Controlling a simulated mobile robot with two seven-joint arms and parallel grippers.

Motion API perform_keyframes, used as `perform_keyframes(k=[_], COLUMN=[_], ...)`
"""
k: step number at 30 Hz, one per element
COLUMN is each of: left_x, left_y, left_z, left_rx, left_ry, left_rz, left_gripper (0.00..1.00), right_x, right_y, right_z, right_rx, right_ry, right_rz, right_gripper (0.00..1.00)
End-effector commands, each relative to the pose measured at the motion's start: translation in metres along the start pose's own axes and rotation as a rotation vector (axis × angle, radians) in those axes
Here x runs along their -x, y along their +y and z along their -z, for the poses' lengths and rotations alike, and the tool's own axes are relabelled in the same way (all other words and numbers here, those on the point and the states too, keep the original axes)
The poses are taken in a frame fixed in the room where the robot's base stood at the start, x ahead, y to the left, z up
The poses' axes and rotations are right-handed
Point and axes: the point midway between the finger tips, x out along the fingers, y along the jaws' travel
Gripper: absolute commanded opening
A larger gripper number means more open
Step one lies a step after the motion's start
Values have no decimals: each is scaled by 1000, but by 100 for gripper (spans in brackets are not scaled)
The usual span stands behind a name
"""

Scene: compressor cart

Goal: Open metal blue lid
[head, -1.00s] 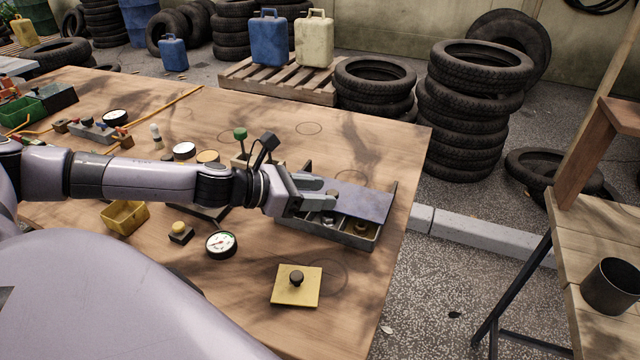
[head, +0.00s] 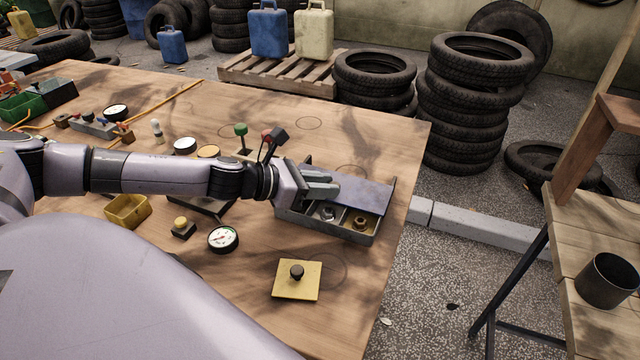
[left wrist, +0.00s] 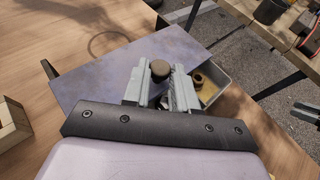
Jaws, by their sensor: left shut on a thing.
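The blue metal lid (head: 362,191) lies across the back part of a grey metal box (head: 318,234) near the table's right edge. My left gripper (head: 328,190) is at the lid from the left, shut on the lid's dark round knob. The knob (left wrist: 160,70) shows between the fingers (left wrist: 163,84) in the left wrist view, above the blue-grey lid (left wrist: 108,73). The front of the box is uncovered and shows compartments with a metal nut-like part (head: 328,213) and a brass fitting (head: 361,222).
A yellow plate with a dark knob (head: 297,280) lies in front of the box. Bare table lies behind the box.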

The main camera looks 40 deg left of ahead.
Motion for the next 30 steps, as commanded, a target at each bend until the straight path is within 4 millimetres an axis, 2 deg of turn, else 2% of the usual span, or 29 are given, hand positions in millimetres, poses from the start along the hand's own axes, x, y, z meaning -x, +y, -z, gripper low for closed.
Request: perform_keyframes(k=[1, 3, 9, 22, 23, 24, 30], left_x=[-2, -7, -18, -22, -22, -22, -22], left_y=[5, 11, 22, 25, 25, 25, 24], left_z=[-8, -11, -13, -11, -11, -11, -10], left_rx=[1, -1, -1, -3, -3, -3, -2], left_ry=[-3, -3, -1, 0, 0, 0, 1], left_rz=[-3, -4, -3, -2, -2, -2, -1], left_gripper=[0, 0, 0, 0, 37, 50, 51], right_x=[7, 11, 19, 19, 19, 19, 19], right_y=[0, 0, 0, 2, 2, 2, 2], right_z=[10, 16, 28, 23, 23, 24, 24], right_rx=[1, 2, 5, 6, 6, 6, 6], right_ry=[3, 6, 11, 2, 2, 2, 3], right_rz=[0, 0, -1, -5, -5, -5, -5], right_gripper=[43, 43, 43, 43, 43, 43, 43])
